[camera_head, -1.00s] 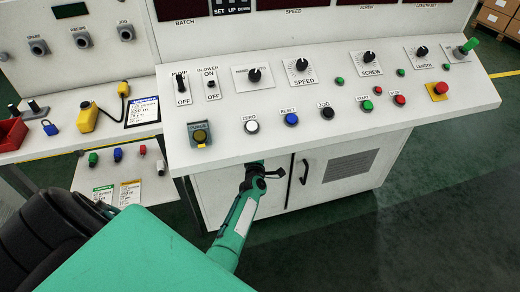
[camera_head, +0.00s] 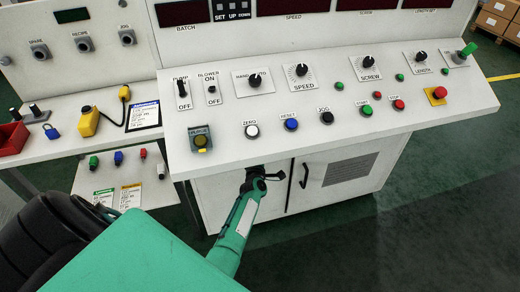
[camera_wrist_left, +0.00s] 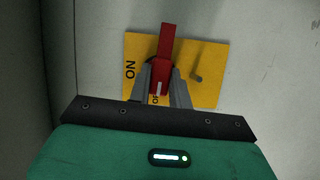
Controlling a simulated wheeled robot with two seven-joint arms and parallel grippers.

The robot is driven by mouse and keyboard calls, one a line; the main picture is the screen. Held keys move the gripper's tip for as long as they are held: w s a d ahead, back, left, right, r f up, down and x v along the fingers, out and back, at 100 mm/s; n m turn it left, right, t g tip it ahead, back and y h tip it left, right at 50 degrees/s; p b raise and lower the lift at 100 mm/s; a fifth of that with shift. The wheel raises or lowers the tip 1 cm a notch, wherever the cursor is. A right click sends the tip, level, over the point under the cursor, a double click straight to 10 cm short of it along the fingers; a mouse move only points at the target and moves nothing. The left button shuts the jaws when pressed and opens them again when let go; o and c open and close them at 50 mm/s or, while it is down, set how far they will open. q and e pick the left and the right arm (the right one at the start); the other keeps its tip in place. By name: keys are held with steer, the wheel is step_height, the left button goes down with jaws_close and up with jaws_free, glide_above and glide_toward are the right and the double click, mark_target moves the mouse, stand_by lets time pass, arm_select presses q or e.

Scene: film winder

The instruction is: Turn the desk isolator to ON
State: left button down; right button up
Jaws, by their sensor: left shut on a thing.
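The desk isolator shows in the left wrist view as a yellow plate (camera_wrist_left: 212,62) with a red handle (camera_wrist_left: 165,42) on it. An ON label (camera_wrist_left: 131,69) is at the plate's left side, and a second label, partly hidden, starts with "OF" near the fingers. The red handle points up the picture, alongside the ON label rather than at it. My left gripper (camera_wrist_left: 160,82) is shut on the red handle. In the head view my left arm (camera_head: 240,215) reaches to the desk front below the panel, where the isolator and fingertips are hidden. My right gripper is not in view.
The control panel (camera_head: 340,125) with knobs and buttons overhangs my left arm. Beside the arm are cabinet doors with a black handle (camera_head: 304,175). A side table (camera_head: 60,150) with a red bin and padlock stands at left.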

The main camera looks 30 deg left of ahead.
arm_select(q)
steer(key=shift+w+d+r+m+g+y+p, duration=0.1)
steer(key=shift+m+g+y+p, duration=0.25)
steer(key=shift+m+g+p, duration=1.4)
steer(key=shift+w+d+r+m+g+y+p, duration=0.1)
steer(key=shift+m+g+y+p, duration=0.4)
steer(key=shift+m+p, duration=2.3)
steer(key=shift+w+d+r+m+g+y+p, duration=0.1)
steer(key=shift+m+g+y+p, duration=0.15)
steer(key=shift+m+g+p, duration=1.55)
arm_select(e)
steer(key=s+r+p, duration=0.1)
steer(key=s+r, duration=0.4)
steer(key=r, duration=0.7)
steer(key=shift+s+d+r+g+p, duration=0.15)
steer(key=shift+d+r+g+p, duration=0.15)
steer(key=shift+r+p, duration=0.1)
arm_select(q)
steer(key=shift+t, duration=0.45)
steer(key=shift+a, duration=0.1)
steer(key=c, duration=1.3)
jaws_free()
